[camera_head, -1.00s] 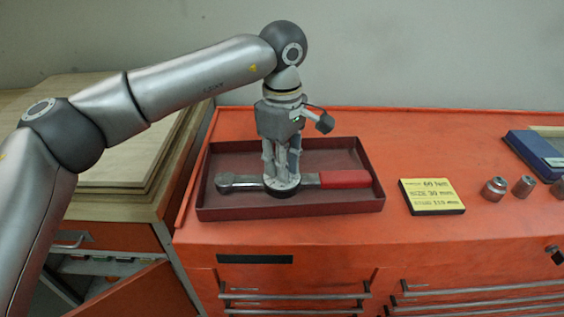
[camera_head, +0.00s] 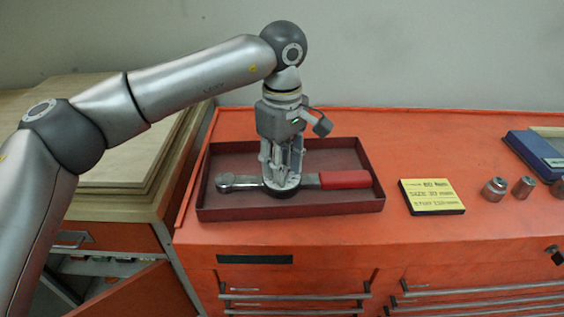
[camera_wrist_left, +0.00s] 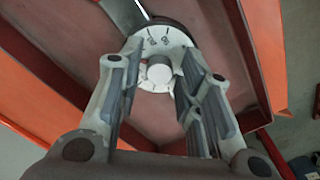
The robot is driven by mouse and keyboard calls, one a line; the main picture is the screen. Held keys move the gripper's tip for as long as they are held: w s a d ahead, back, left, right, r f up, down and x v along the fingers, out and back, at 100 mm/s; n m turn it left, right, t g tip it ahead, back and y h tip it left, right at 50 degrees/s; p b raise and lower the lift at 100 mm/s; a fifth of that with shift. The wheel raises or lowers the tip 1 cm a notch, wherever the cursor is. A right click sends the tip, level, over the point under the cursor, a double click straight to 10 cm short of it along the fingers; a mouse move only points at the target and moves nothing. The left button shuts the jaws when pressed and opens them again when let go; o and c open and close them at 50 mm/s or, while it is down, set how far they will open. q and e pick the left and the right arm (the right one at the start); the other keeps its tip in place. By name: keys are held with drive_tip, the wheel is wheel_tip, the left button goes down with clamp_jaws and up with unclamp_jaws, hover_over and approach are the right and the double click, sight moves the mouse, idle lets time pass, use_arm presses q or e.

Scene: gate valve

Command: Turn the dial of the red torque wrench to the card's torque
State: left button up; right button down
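The torque wrench, with its red handle (camera_head: 345,179) on the right and metal head (camera_head: 226,182) on the left, lies in a dark red tray (camera_head: 330,209). Its round dial (camera_wrist_left: 178,38) has a pale face with dark marks too small to read, and a raised round knob (camera_wrist_left: 159,70). My left gripper (camera_head: 281,178) points down over the dial. Its fingers (camera_wrist_left: 162,62) stand on either side of the knob, with gaps visible in the wrist view. The yellow card (camera_head: 432,196) lies right of the tray; its top line looks like 60 Nm, though blurred. My right gripper is out of view.
Several metal sockets (camera_head: 494,189) stand right of the card. A blue case (camera_head: 537,155) lies at the far right. The tray walls surround the wrench closely. The orange top (camera_head: 300,232) is clear in front of the tray.

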use_arm(q)
drive_tip(key=shift+o, duration=0.3)
wheel_tip(320, 180, up, 12)
idle(0.5)
